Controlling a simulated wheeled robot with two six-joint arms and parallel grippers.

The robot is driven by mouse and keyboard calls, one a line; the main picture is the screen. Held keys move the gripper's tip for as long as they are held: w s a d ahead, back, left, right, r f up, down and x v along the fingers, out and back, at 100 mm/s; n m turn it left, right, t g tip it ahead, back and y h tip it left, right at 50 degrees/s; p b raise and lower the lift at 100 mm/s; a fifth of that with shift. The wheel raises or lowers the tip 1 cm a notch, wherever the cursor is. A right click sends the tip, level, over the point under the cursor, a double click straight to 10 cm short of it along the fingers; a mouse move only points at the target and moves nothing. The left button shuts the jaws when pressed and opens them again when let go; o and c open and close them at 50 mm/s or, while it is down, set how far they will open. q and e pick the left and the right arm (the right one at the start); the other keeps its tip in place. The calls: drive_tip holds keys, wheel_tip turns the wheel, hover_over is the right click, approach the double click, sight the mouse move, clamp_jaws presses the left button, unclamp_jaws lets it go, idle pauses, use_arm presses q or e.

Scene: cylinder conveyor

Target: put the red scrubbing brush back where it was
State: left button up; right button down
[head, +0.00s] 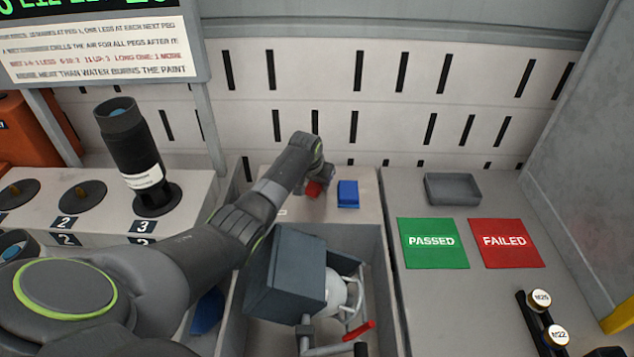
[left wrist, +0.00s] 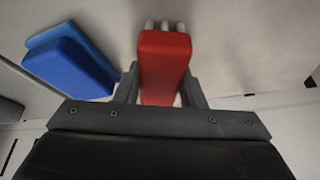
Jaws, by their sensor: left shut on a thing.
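The red scrubbing brush (left wrist: 164,62) is between the fingers of my left gripper (left wrist: 160,85), which is shut on it. In the head view the brush (head: 314,188) shows as a small red patch beneath the end of my left arm, over the pale ledge at the back. My left gripper (head: 318,180) is mostly hidden there by the wrist. A blue brush-like block (head: 348,194) stands just right of the red brush, apart from it; it also shows at the left in the left wrist view (left wrist: 70,66). I cannot tell whether the red brush touches the ledge. My right gripper is not in view.
In front of the ledge (head: 290,209) is a bay with a dark grey box (head: 286,275) and a red-handled valve (head: 358,331). On the right are a grey tray (head: 453,189), a green PASSED mat (head: 433,258) and a red FAILED mat (head: 506,260). A black cylinder (head: 133,150) stands left.

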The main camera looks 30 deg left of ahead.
use_arm(q)
drive_tip(key=o, duration=1.2)
drive_tip(key=shift+f, duration=0.15)
drive_tip(key=shift+v, duration=0.9)
drive_tip(key=p+v, duration=0.1)
drive_tip(key=v, duration=0.9)
drive_tip(key=shift+s+r, duration=0.1)
drive_tip(key=shift+r, duration=0.2)
